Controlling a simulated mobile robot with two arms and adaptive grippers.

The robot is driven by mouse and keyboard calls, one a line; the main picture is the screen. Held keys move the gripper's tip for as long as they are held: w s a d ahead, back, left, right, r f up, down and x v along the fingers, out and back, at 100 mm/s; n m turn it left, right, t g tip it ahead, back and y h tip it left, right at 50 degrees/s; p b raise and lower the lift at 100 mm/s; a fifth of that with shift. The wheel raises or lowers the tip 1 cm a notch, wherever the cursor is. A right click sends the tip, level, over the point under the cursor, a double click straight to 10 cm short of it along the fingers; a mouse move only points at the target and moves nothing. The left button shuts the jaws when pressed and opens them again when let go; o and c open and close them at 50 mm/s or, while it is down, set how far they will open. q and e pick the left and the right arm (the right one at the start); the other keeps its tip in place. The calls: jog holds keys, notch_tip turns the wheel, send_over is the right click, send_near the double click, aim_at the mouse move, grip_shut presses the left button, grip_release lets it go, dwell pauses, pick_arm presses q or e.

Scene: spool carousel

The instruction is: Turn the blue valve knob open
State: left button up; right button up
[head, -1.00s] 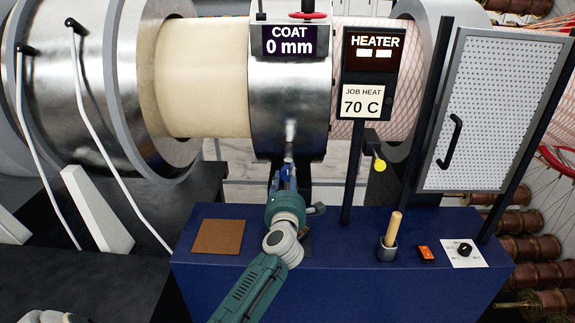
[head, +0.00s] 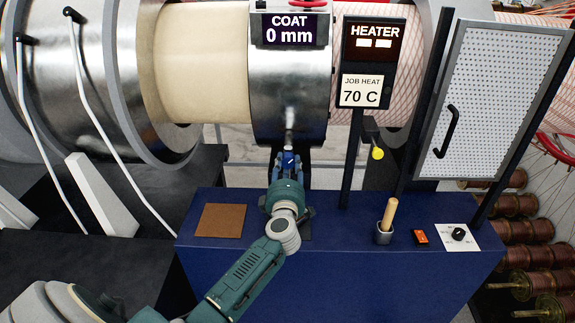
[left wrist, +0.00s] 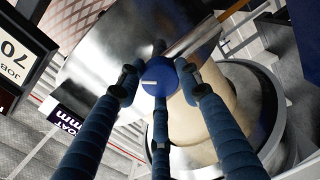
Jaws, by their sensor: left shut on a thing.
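The blue valve knob (left wrist: 159,77) is round with a short white mark on its face, and it sits below the shiny metal coating ring (left wrist: 110,60). In the head view the knob (head: 288,158) is small and partly hidden by my gripper. My left gripper (head: 287,172) reaches up to it from below. In the left wrist view the dark blue fingers of my left gripper (left wrist: 160,85) are closed around the knob, on both sides and below. The white mark points to the left in that view. My right gripper is out of view.
The sign above the ring (head: 290,30) reads COAT 0 mm. A heater post (head: 354,150) stands right of my gripper.

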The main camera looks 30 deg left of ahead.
pick_arm(q)
jog(key=shift+f+m, duration=0.1)
jog(key=shift+m, duration=0.2)
jog(key=o, duration=1.1)
jog(key=shift+d, duration=0.1)
jog(key=shift+o, duration=0.2)
jog(key=shift+s, duration=0.1)
jog(key=v, duration=1.1)
jog(key=shift+s+d, duration=0.3)
jog(key=shift+f, duration=0.1)
